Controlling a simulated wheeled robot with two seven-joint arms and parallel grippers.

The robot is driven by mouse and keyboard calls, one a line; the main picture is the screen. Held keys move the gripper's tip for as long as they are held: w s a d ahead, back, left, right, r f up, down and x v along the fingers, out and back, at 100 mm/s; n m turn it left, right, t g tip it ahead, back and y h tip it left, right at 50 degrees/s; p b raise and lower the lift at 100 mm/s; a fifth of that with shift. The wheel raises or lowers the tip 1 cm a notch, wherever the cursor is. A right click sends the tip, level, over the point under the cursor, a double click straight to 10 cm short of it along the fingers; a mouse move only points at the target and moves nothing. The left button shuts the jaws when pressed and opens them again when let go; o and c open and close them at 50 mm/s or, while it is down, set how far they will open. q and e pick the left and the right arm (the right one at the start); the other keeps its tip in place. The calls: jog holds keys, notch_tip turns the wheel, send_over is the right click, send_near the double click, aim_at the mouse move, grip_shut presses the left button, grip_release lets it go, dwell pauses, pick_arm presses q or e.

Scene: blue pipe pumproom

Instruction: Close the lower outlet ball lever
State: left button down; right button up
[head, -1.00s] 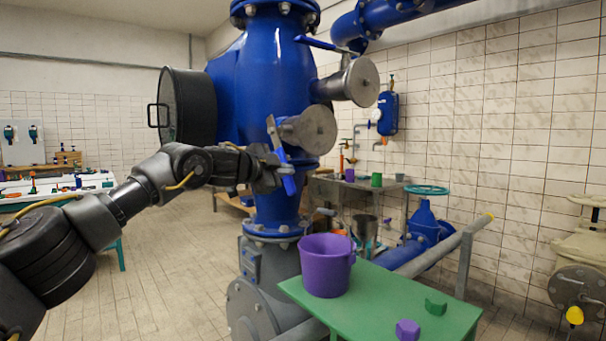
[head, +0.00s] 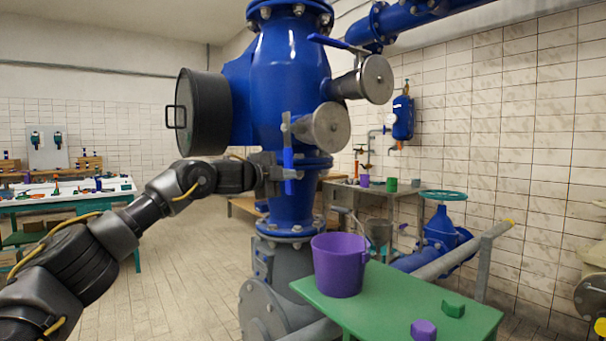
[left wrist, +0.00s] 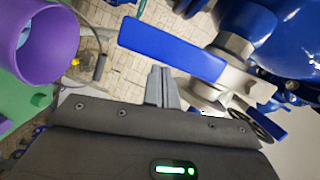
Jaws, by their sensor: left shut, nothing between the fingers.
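The lower outlet ball lever (head: 288,158) has a blue handle that hangs about straight down beside the lower round grey outlet flange (head: 331,126). In the left wrist view the blue handle (left wrist: 172,48) lies across the upper middle, joined to a grey metal hub at its right. My left gripper (head: 289,174) overlaps the handle's lower part in the head view. In the left wrist view its fingers (left wrist: 162,75) are shut and empty, just below the handle; whether they touch it I cannot tell. My right gripper is not in view.
An upper outlet (head: 377,80) with its own blue lever (head: 335,42) sits above. A black round cover (head: 203,112) juts out left of the blue pipe body. A purple bucket (head: 339,270) stands on a green table (head: 385,300) at the lower right.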

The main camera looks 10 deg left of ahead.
pick_arm(q)
jog(key=shift+w+a+f, duration=0.2)
jog(key=shift+w+a, duration=0.1)
jog(key=shift+a, duration=0.1)
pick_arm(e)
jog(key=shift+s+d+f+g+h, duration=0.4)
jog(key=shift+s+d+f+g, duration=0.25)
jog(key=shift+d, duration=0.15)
